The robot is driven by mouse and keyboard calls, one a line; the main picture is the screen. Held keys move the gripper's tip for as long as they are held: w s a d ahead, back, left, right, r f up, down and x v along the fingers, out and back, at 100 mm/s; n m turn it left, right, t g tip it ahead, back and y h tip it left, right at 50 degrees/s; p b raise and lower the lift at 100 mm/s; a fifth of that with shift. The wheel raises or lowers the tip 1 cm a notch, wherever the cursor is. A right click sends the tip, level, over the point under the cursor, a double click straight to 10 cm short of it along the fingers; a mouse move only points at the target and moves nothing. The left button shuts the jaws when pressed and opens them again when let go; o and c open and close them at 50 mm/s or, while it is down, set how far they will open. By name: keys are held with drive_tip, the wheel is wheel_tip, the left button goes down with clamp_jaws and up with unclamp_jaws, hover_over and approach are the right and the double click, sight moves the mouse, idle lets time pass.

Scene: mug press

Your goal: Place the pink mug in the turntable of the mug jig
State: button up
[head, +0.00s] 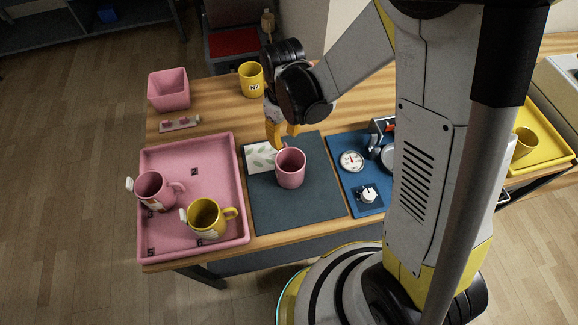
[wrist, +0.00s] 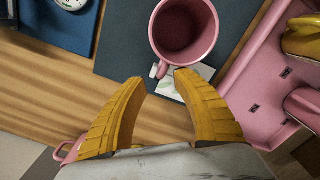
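A plain pink mug (head: 291,168) stands upright on the dark mat (head: 290,212); it also shows in the wrist view (wrist: 182,30), its handle towards my fingers. My gripper (head: 284,131) is at the mug's far side. In the wrist view my gripper (wrist: 160,80) is open, with the handle's end close to the gap between the fingertips; I cannot tell whether they touch. The mug jig is a blue board (head: 340,186) right of the mat, with a gauge (head: 351,160) and a white knob (head: 368,195). A grey round part, perhaps the turntable, is partly hidden by my arm.
A pink tray (head: 238,190) at left holds a tagged pink mug (head: 156,192) and a tagged yellow mug (head: 206,218). A patterned card (head: 260,157) lies beside the plain mug. A yellow mug (head: 251,80) and pink box (head: 168,91) stand behind. The mat's front is clear.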

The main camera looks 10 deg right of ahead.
sight(289, 163)
wheel_tip(289, 163, down, 5)
drive_tip(key=shift+f+b, duration=0.2)
drive_tip(key=shift+b, duration=0.75)
drive_tip(key=shift+c, duration=0.5)
clamp_jaws()
